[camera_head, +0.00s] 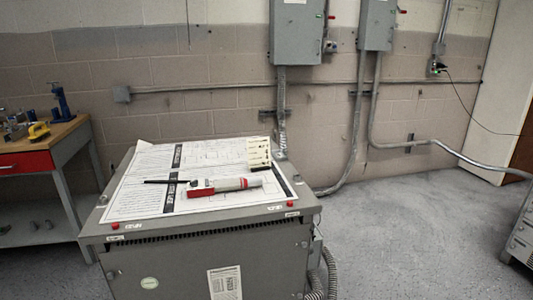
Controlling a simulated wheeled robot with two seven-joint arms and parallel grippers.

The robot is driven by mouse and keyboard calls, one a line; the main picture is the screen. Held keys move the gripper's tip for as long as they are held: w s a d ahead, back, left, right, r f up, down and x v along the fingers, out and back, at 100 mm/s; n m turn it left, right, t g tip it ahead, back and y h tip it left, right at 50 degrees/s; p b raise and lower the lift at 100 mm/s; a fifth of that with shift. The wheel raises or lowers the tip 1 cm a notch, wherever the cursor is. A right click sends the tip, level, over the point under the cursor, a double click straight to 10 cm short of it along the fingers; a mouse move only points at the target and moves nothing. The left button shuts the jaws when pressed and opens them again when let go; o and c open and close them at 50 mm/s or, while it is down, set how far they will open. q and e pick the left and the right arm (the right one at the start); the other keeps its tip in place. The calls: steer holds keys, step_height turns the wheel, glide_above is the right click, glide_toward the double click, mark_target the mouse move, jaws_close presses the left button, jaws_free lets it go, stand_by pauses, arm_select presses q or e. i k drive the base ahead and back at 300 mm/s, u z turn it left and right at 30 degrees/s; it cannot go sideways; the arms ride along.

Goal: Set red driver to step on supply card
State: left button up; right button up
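The red driver (224,186), with a red and grey-white body, lies on its side across the paper sheets on top of a grey transformer cabinet (200,231). A large printed sheet (143,201) lies under it; I cannot tell whether this is the supply card. A cream card or block with dark marks (259,153) stands at the back right of the cabinet top. A thin black pen-like item (165,182) lies just left of the driver. Neither of my grippers is in view.
A workbench (45,147) with a red drawer, a blue tool and a yellow tool stands at the left. Grey electrical boxes (297,33) and conduits are on the back wall. Open floor (420,235) lies right of the cabinet, with flexible conduit near its right side.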

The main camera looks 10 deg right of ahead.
mark_target(194, 183)
steer(key=z, duration=0.05)
steer(key=i, duration=0.85)
steer(key=u, duration=0.6)
